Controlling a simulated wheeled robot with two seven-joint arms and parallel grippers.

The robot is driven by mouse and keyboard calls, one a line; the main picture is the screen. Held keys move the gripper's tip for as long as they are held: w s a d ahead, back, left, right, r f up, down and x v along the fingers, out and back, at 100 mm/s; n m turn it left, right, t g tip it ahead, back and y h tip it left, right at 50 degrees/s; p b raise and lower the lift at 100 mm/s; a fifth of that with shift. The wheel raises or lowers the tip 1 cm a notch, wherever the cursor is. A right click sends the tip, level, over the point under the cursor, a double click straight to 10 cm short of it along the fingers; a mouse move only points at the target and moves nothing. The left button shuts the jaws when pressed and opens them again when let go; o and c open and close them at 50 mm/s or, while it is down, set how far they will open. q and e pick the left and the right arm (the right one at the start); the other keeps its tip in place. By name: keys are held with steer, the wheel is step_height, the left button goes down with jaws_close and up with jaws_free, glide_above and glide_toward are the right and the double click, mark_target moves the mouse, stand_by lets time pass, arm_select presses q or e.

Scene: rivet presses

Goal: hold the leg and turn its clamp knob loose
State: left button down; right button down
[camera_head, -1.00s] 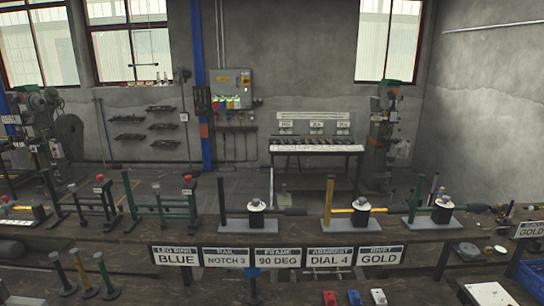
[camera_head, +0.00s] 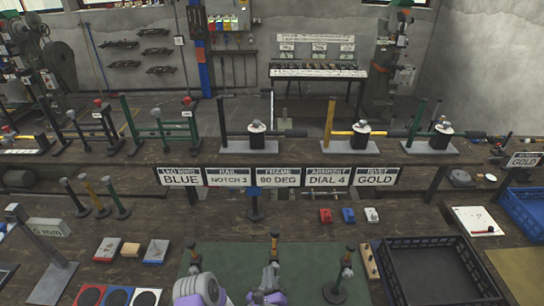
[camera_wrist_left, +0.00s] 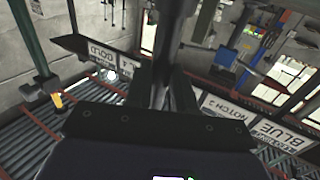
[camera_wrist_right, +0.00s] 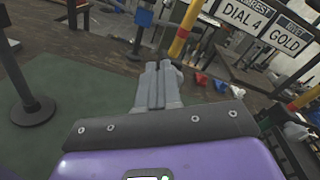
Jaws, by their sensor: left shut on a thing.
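In the left wrist view my left gripper (camera_wrist_left: 163,88) is shut on a dark upright leg (camera_wrist_left: 162,45); the contact is partly hidden by the fingers. In the head view several slim legs with dark, yellow-banded tops stand near the front, one of them (camera_head: 275,243) just beyond my right gripper (camera_head: 270,274). In the right wrist view the right fingers (camera_wrist_right: 158,78) lie close together, with a yellow post (camera_wrist_right: 182,32) behind their tips. A dark leg on a round base (camera_wrist_right: 32,112) stands to the left on the green mat.
The green mat (camera_head: 232,257) lies on the wooden bench. A black crate (camera_head: 440,240) stands to the right, with a blue bin (camera_head: 522,212) beyond it. Sign plates (camera_head: 278,177) hang along the back bench. Small red, blue and white blocks (camera_head: 348,215) lie before them.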

steer(key=shift+a+f, duration=0.3)
steer(key=shift+a, duration=0.1)
stand_by(0.3)
steer(key=s, duration=0.6)
steer(key=shift+r, duration=0.45)
steer(key=shift+a, duration=0.1)
steer(key=w+d+n, duration=0.2)
steer(key=w+n, duration=0.4)
steer(key=shift+w+r, duration=0.25)
steer(key=shift+w, duration=0.1)
stand_by(0.5)
